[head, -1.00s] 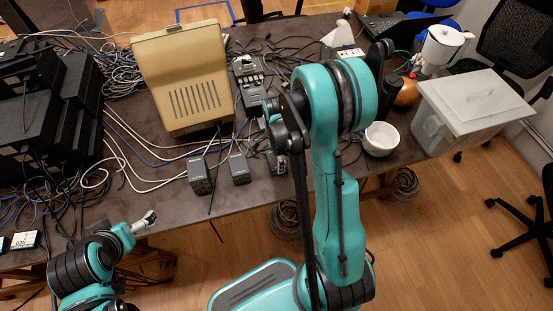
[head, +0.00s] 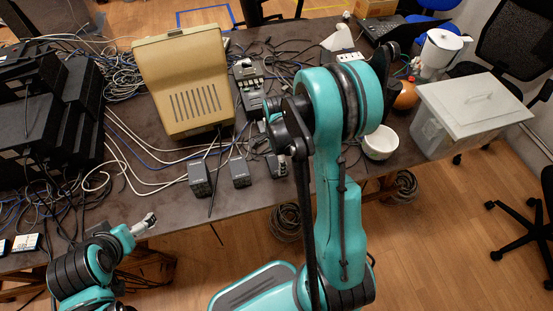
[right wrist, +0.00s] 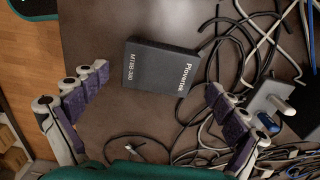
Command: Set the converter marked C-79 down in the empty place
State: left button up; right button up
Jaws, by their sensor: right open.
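In the head view my right arm hides most of that gripper. Small dark converter-like boxes stand near the table's front edge: one on the left (head: 200,179), one in the middle (head: 240,173) and one partly hidden beside my right arm (head: 277,165). I cannot read C-79 on any. My left gripper (head: 146,223) is by the front edge, its fingers too small to judge.
Black equipment (head: 40,110) is stacked at the left. A white bowl (head: 380,143) and a lidded clear bin (head: 470,115) are at the right. Bare tabletop (head: 180,208) shows along the front.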

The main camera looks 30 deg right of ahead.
notch_tip(320, 180, up, 9)
jog(key=p, duration=0.3)
notch_tip(320, 180, up, 9)
jog(key=n+t, duration=0.3)
jog(key=n, duration=0.5)
send_over(277, 162)
jog(key=s+a, duration=0.4)
jog(key=a, duration=0.1)
jog(key=s+a+r+n+t, duration=0.4)
jog(key=s+n, duration=0.3)
jog(key=n, duration=0.5)
jog(key=shift+a+r+n, duration=0.4)
jog(key=shift+a+r, duration=0.25)
jog(key=shift+a, duration=0.25)
